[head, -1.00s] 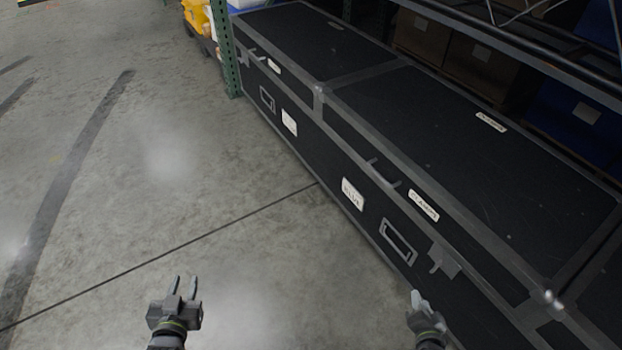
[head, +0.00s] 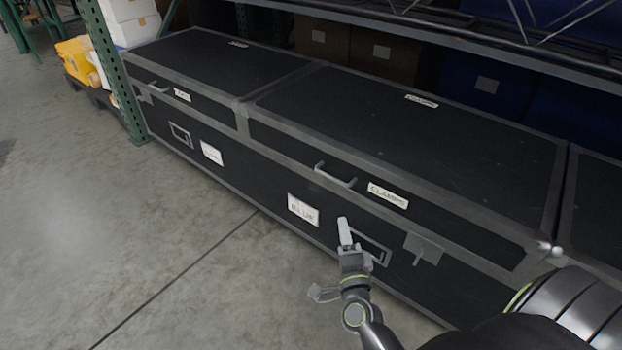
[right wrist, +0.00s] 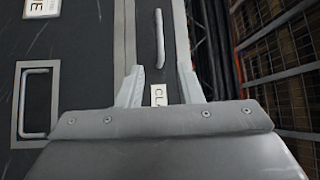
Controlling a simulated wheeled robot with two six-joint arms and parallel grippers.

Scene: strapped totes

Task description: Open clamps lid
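The clamps lid (head: 440,140) is a black, grey-edged top on a long black case, and it is closed. Its front carries a CLAMPS label (head: 388,195) and a grey bar handle (head: 335,176). The handle also shows in the right wrist view (right wrist: 159,38), beyond the fingers. A grey latch (head: 422,248) sits on the seam at right. My right gripper (head: 345,231) is in front of the case, below the handle and apart from it. In the right wrist view its fingers (right wrist: 158,78) stand apart with nothing between them. My left gripper is out of view.
A neighbouring black lid (head: 215,58) lies to the left. A green rack post (head: 117,75) stands at left, and a shelf beam (head: 480,45) runs above the back.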

